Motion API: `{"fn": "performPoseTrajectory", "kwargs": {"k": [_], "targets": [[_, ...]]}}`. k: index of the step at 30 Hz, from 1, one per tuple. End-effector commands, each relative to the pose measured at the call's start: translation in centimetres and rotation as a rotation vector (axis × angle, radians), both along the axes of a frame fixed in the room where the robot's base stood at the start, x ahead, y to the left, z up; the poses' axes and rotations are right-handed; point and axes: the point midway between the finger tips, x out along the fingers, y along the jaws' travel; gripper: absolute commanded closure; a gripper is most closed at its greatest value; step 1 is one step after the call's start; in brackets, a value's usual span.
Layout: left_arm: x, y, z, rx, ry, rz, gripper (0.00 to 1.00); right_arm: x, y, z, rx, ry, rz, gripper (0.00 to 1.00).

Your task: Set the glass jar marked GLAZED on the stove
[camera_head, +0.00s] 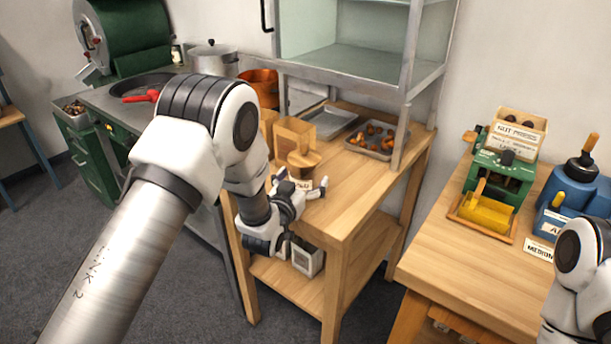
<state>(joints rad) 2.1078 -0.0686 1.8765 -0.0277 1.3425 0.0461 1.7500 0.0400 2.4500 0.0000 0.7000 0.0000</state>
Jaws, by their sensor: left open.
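My left gripper (314,187) is open at the front left part of the wooden table (350,205). Just behind its fingers stands a container with a round wooden lid (303,160). Its lower part and a small pale label (303,184) are partly hidden by the gripper, and I cannot read the full word. I cannot tell whether the fingers touch it. A boxy amber container (294,134) stands right behind it. At the left is a steel-topped green unit (100,115), which looks like the stove, with a dark round pan. My right arm shows at the lower right; its gripper is out of frame.
A steel pot (213,56) and a copper pot (262,84) stand behind my left arm. A tray of chestnuts (372,143) lies under the steel-framed glass shelf (345,66). The right table (465,280) holds a green device (497,178) and blue containers.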

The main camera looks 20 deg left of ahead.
Motion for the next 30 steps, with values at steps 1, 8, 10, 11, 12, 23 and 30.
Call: {"fn": "performPoseTrajectory", "kwargs": {"k": [1, 8, 10, 11, 12, 23, 30], "targets": [[0.5, 0.0, 0.0, 0.000, -0.001, 0.000, 0.00, 0.0, 0.0, 0.1, 0.000, 0.000, 0.000, 0.60], [0.8, 0.0, -0.1, 0.000, 0.002, 0.001, 0.00, 0.0, 0.0, 0.1, 0.000, 0.000, 0.000, 0.60], [0.8, 0.0, -0.1, 0.000, 0.001, 0.001, 0.25, 0.0, 0.0, 0.1, 0.000, 0.000, 0.000, 0.60], [0.8, 0.0, -0.1, 0.000, 0.001, 0.001, 0.35, 0.0, 0.0, 0.1, 0.000, 0.000, 0.000, 0.60], [0.8, 0.0, -0.1, -0.001, 0.001, 0.001, 0.50, 0.0, 0.0, 0.1, 0.000, 0.000, 0.000, 0.60], [0.8, 0.0, -0.1, -0.001, 0.000, 0.001, 0.79, 0.0, 0.0, 0.0, 0.000, 0.000, 0.000, 0.60], [-0.5, 0.1, 0.1, 0.000, 0.001, 0.001, 0.79, 0.0, 0.0, -0.5, 0.000, 0.000, 0.000, 0.60]]}}
